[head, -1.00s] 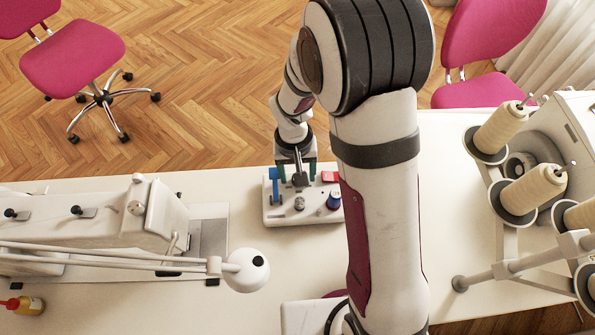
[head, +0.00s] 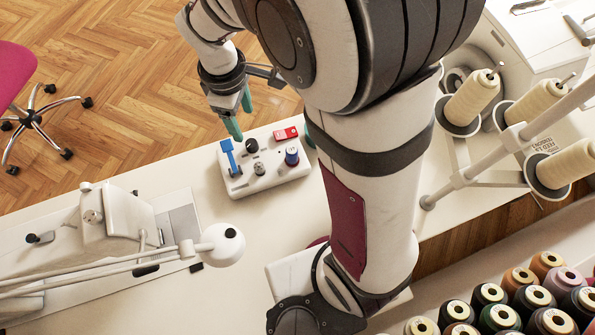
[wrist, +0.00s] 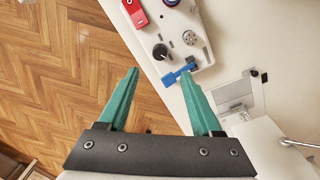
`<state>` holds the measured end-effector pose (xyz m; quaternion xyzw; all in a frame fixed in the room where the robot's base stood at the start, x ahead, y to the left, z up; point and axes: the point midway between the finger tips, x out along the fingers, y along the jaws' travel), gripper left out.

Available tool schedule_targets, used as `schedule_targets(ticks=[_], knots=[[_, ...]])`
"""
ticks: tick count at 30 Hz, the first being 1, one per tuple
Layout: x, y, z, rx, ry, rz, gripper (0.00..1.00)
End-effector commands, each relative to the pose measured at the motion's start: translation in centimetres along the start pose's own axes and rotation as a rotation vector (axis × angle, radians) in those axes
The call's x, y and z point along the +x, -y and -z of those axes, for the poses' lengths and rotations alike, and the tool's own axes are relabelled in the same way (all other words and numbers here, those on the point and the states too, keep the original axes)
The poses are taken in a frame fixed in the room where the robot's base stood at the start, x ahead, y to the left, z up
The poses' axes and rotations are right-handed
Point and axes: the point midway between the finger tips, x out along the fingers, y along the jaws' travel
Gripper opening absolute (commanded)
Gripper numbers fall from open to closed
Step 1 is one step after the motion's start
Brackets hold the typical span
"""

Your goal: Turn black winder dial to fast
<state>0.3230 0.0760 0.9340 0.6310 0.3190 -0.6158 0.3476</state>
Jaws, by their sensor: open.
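The black winder dial (head: 252,146) sits on the far part of a small white control box (head: 273,179) on the table. It also shows in the wrist view (wrist: 160,52), clear of my fingers. I cannot make out its setting or labels. My gripper (head: 241,121) is open and empty, its teal fingers beyond the box's far left edge. In the wrist view my gripper (wrist: 160,73) has its fingers wide apart; the right tip appears close to the blue lever (wrist: 180,71), the left is over the floor. I cannot tell whether the right finger touches the lever.
The box also carries a red switch (head: 286,133), a dark blue knob (head: 292,157) and a silver knob (head: 259,169). A sewing machine (head: 120,220) stands at the left. Cream thread cones (head: 472,98) stand at the right. Table in front of the box is clear.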

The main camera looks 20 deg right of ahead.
Motion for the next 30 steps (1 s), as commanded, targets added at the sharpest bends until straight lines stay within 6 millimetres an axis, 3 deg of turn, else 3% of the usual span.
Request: schedule_targets(ticks=[5,9,21,30], knots=[[-5.1,-0.1,0.1,0.001,-0.005,-0.005,0.66],[-6.8,1.6,-2.9,0.228,-0.010,0.025,0.66],[-8.3,8.9,-11.1,1.023,-0.010,0.136,0.66],[-7.7,12.9,-13.9,1.405,0.008,0.201,0.66]])
